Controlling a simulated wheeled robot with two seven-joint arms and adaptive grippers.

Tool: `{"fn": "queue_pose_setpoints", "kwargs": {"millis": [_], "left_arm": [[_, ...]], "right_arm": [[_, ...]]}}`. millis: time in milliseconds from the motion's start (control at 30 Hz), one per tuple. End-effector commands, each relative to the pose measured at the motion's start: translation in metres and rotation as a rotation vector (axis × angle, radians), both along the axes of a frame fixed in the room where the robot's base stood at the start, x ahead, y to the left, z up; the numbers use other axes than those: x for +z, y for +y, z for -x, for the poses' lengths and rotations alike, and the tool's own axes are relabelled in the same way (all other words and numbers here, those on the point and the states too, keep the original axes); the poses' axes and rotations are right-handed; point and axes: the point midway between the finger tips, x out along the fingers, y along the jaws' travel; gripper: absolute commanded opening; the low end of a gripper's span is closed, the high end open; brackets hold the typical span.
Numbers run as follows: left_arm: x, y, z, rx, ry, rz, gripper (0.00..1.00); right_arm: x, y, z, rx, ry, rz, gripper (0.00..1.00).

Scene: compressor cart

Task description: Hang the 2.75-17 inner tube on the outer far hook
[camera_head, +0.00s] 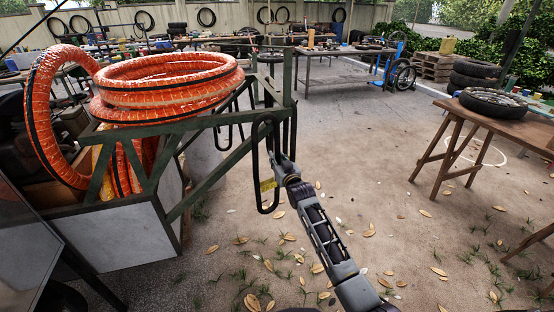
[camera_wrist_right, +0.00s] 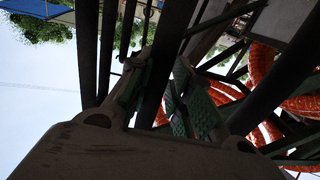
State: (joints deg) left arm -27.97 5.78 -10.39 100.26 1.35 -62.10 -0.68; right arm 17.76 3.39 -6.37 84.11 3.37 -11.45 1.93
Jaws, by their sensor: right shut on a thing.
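A black inner tube (camera_head: 256,150) hangs as a long narrow loop at the right end of the green cart frame, with a small yellow label (camera_head: 267,185) too small to read. My right gripper (camera_head: 281,163) is shut on the tube at its right side. In the right wrist view, dark tube strands (camera_wrist_right: 88,50) pass by the gripper's green finger pads (camera_wrist_right: 190,105). The loop's top is close to the frame's end; I cannot tell whether it rests on a hook. The outer far hook cannot be made out clearly behind the dark tubes. My left gripper is not in view.
Orange ribbed hose coils (camera_head: 170,85) lie on the cart (camera_head: 110,235). Another dark loop (camera_head: 221,130) hangs from its rail. A wooden table (camera_head: 470,118) with a tyre (camera_head: 494,102) stands at right. Workbenches stand behind. The leaf-strewn ground between is clear.

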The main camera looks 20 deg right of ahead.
Motion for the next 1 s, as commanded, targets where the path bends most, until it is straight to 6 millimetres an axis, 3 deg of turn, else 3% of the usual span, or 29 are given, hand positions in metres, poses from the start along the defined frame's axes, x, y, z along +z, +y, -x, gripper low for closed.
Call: {"fn": "queue_pose_setpoints", "kwargs": {"millis": [400, 933, 967, 1000], "left_arm": [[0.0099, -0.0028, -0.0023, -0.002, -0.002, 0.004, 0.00], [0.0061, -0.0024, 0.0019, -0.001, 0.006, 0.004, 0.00], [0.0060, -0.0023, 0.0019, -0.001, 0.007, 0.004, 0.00], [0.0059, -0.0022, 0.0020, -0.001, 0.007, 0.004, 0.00]], "right_arm": [[-0.0048, 0.0002, -0.0020, 0.000, -0.003, -0.001, 0.00], [-0.0048, 0.0001, -0.0019, 0.000, -0.003, -0.001, 0.00], [-0.0048, 0.0001, -0.0019, 0.000, -0.003, 0.000, 0.25], [-0.0048, 0.0001, -0.0019, 0.000, -0.003, 0.000, 0.30]]}}
